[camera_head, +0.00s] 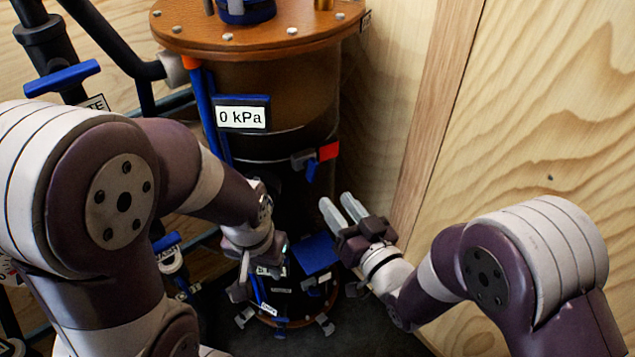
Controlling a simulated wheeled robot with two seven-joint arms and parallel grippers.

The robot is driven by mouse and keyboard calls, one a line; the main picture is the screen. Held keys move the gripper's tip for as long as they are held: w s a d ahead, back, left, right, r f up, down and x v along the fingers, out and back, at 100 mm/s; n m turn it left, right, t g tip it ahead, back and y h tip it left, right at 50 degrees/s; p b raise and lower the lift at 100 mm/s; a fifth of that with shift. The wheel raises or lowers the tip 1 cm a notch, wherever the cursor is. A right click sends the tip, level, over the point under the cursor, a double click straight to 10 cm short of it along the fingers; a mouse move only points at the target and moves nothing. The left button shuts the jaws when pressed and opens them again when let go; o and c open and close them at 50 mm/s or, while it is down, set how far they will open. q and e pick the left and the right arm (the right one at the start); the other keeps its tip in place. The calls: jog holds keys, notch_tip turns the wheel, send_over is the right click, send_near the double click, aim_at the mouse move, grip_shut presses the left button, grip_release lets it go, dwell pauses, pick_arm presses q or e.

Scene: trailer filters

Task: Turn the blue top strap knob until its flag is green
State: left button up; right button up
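The blue top strap knob (312,171) sits on a grey strap clamp on the front right of the brown filter vessel (270,85). Its flag (329,151) shows red, just right of the clamp. My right gripper (337,203) is below and to the right of the knob, apart from it. Its two grey fingers point up and left, with a narrow gap and nothing between them. My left gripper (243,280) is low, in front of the vessel's lower part, pointing down. Its fingers are partly hidden, so I cannot tell whether it is open.
A gauge (241,117) on the vessel reads 0 kPa. A blue valve handle (63,78) and black pipes are at the left. A blue plate (316,254) and labelled parts lie low between my grippers. The wooden wall (540,110) closes off the right side.

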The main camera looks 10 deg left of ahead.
aim_at(315, 174)
jog(key=x, duration=0.9)
jog(key=shift+w+b, duration=0.15)
jog(key=shift+b, duration=0.2)
grip_shut()
